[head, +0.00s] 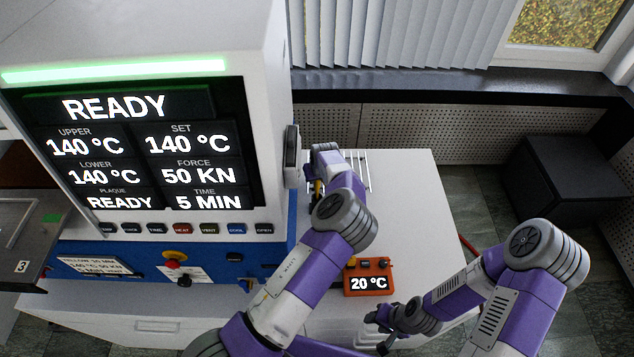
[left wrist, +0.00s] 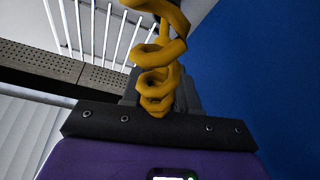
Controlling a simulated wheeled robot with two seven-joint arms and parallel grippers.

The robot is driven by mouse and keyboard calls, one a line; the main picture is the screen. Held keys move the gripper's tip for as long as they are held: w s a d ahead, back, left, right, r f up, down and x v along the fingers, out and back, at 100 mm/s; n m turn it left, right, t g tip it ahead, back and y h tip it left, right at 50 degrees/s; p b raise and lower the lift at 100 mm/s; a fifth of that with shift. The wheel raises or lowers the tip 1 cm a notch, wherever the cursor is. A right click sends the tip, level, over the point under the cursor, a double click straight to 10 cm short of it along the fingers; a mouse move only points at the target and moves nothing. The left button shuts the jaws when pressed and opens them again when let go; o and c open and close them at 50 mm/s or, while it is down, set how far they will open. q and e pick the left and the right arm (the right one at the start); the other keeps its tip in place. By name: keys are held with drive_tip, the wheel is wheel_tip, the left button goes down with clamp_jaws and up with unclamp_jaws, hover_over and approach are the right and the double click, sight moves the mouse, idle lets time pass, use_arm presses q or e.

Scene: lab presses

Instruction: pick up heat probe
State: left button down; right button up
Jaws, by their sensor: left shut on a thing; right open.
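The orange reader box (head: 369,279) shows 20 °C and stands on the white bench, right of my left forearm. My left gripper (head: 317,183) is beside the press's right side, by the white wire rack, and is mostly hidden by my own arm. It is shut on a yellow piece, which looks like part of the heat probe (head: 318,190). In the left wrist view, a yellow coiled cable (left wrist: 160,80) runs up in front of the dark jaws. The probe's tip cannot be made out. My right gripper (head: 375,331) is open and empty near the bench's front edge.
The press (head: 150,225) with its READY screen fills the left. The wire rack (head: 355,170) stands at the back of the bench (head: 415,200). The bench's right part is clear. A dark box (head: 565,180) is on the floor at the far right.

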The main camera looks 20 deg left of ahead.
use_arm(q)
drive_tip(key=r, duration=0.9)
drive_tip(key=shift+s+d+r, duration=0.15)
drive_tip(key=shift+s, duration=0.05)
drive_tip(key=s+d+b, duration=0.1)
drive_tip(key=s+d, duration=0.3)
drive_tip(key=s, duration=0.3)
drive_tip(key=s+d+b, duration=0.1)
drive_tip(key=s+d, duration=0.4)
drive_tip(key=s, duration=0.3)
drive_tip(key=shift+f, duration=0.2)
